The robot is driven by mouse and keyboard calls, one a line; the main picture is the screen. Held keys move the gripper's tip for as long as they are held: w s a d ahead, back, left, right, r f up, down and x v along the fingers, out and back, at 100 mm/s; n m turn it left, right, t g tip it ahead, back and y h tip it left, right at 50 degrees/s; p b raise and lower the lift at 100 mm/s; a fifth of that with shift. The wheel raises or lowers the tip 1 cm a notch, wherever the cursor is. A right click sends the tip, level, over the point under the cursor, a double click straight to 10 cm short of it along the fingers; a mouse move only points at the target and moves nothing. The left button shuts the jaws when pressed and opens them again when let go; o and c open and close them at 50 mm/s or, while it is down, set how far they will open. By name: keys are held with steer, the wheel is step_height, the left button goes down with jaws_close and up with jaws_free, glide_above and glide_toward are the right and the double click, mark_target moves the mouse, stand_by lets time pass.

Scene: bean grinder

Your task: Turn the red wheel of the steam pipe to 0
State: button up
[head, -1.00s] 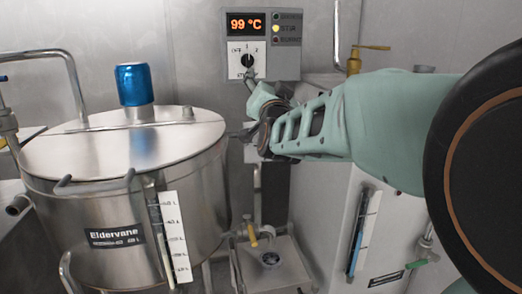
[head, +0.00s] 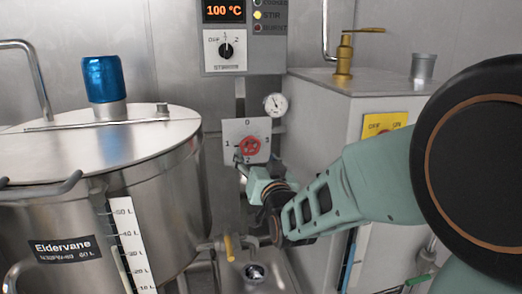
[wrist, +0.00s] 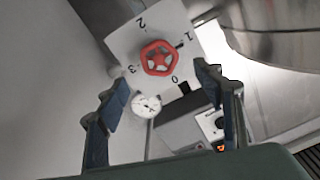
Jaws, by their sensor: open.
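The red wheel (head: 250,146) sits on a pale square plate (head: 231,131) on the back wall. The plate reads 0 at the top, 1 at the left, 2 at the bottom and 3 at the right. In the wrist view the wheel (wrist: 159,58) shows tilted round, with a dark mark on its side toward the 1. My gripper (head: 243,168) is just below the wheel in the head view. In the wrist view my gripper (wrist: 164,78) is open, its fingers apart on either side of the wheel's line, with nothing between them. I see no contact with the wheel.
A round gauge (head: 275,104) is right above the plate. A control box (head: 237,50) reading 100 °C hangs above. A steel kettle (head: 155,195) with a blue-capped lid (head: 103,80) stands left; a grey cabinet (head: 310,118) stands right. A yellow-handled tap (head: 229,247) is below.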

mark_target(251, 146)
steer(key=x, duration=0.7)
steer(key=shift+w+b, duration=0.1)
steer(key=shift+b, duration=0.25)
steer(key=c, duration=1.1)
